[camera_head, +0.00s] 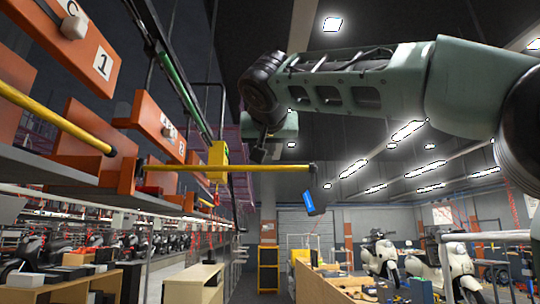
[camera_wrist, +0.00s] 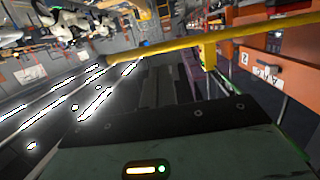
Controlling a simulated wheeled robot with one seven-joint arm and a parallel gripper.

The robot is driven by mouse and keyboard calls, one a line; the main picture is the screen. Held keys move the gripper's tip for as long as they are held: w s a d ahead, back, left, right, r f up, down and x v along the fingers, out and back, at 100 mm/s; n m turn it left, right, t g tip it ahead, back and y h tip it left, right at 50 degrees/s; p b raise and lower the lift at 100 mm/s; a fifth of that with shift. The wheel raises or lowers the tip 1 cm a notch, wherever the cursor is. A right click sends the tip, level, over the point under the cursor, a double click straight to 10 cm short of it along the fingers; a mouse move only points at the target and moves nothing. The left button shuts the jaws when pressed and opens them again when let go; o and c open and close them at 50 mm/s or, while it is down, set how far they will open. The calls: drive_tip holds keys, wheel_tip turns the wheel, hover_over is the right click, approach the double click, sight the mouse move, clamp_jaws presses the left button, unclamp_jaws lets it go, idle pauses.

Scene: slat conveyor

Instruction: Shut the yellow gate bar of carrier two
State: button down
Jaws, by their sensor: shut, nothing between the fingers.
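The yellow gate bar (camera_head: 228,167) of carrier two (camera_head: 160,130) sticks out level from the carrier, away to the right. A dark end piece with a blue tag (camera_head: 309,199) hangs at its free end. In the wrist view the bar (camera_wrist: 220,36) crosses the top, with the carrier's "2" plate (camera_wrist: 245,57) at the right. My gripper (camera_head: 258,154) points down just above the middle of the bar in the head view. It is shut and empty. Contact with the bar cannot be told. In the wrist view the fingers are dark and hard to make out.
Carrier one (camera_head: 75,45), orange with a "1" plate, hangs nearer at the left with its own yellow bar (camera_head: 55,119). Benches and scooters (camera_head: 382,256) stand below right. Space right of the bar's end looks open.

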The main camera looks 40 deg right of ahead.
sight(270, 167)
drive_tip(key=shift+p+x, duration=1.65)
drive_tip(key=shift+x, duration=1.9)
